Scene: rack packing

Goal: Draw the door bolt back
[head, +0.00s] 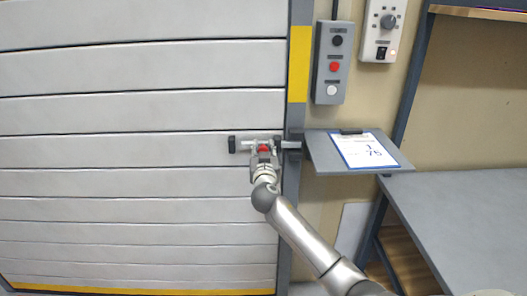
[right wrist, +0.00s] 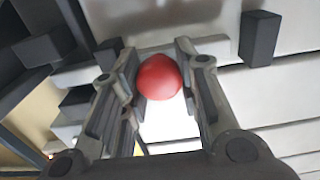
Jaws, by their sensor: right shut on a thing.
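The door bolt (head: 243,144) is a horizontal bar with dark end blocks, mounted at the right edge of the white slatted door (head: 130,170). Its red knob (head: 264,149) shows at my right gripper (head: 264,157), and in the right wrist view the red knob (right wrist: 160,76) sits between the two fingers of my right gripper (right wrist: 163,84). The gripper is shut on the knob. The bolt's right end meets a dark block (head: 291,144) at the door frame; whether it sits inside is hard to tell. My left gripper is not in view.
A grey shelf (head: 326,163) with a clipboard (head: 363,150) juts out right of the bolt. A button box (head: 333,62) and a dial panel (head: 383,30) hang above. A grey table (head: 470,215) stands at the right. The door surface left of the bolt is clear.

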